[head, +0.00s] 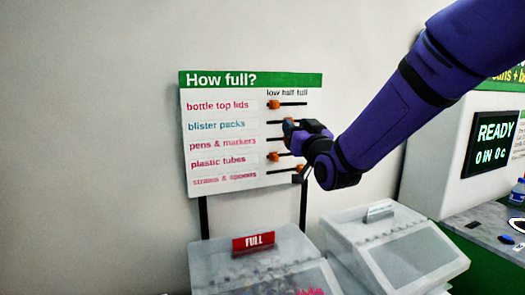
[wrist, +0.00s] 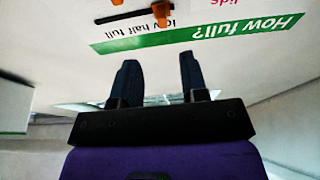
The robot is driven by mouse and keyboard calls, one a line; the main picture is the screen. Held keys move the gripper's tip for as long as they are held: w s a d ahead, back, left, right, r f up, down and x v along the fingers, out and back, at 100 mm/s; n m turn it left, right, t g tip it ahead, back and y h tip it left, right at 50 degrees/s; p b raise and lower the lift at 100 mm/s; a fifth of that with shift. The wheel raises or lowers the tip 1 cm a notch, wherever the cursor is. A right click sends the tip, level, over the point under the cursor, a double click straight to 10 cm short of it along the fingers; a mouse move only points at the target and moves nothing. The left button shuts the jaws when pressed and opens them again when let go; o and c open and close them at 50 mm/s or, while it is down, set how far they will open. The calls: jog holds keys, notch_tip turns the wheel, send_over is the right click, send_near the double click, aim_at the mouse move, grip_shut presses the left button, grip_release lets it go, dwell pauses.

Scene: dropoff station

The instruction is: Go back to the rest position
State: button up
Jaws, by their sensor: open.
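My gripper (wrist: 159,82) is open and empty in the wrist view, its two dark fingers apart. In the head view my purple arm reaches in from the upper right, and the gripper end is in front of the "How full?" board (head: 232,80). It covers part of the board's right side, around the middle rows. The board also shows upside down in the wrist view (wrist: 200,33). Orange sliders, such as the top one (head: 273,104), sit on dark tracks beside the labels. I cannot tell whether the gripper touches the board.
Below the board stand two pale lidded bins, the left one (head: 215,272) with a red "FULL" tag (head: 254,241) and the right one (head: 350,225). A dark screen (head: 490,143) reads "READY". A counter (head: 470,222) holds small items at the right. The wall at left is clear.

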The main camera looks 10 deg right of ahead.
jog(key=s+d+f+m+g+h, duration=0.1)
jog(key=s+d+g, duration=0.3)
jog(key=s, duration=0.7)
jog(key=s+d+f+m+g+h, duration=0.1)
jog(key=s+d+f+g, duration=0.3)
jog(key=s, duration=0.8)
jog(key=s+d+f+g+h, duration=0.3)
jog(key=s+d+g, duration=0.2)
jog(key=s+g, duration=0.3)
jog(key=s, duration=0.3)
jog(key=shift+s+d+m, duration=0.15)
jog(key=shift+s+m, duration=0.2)
jog(key=shift+m, duration=0.05)
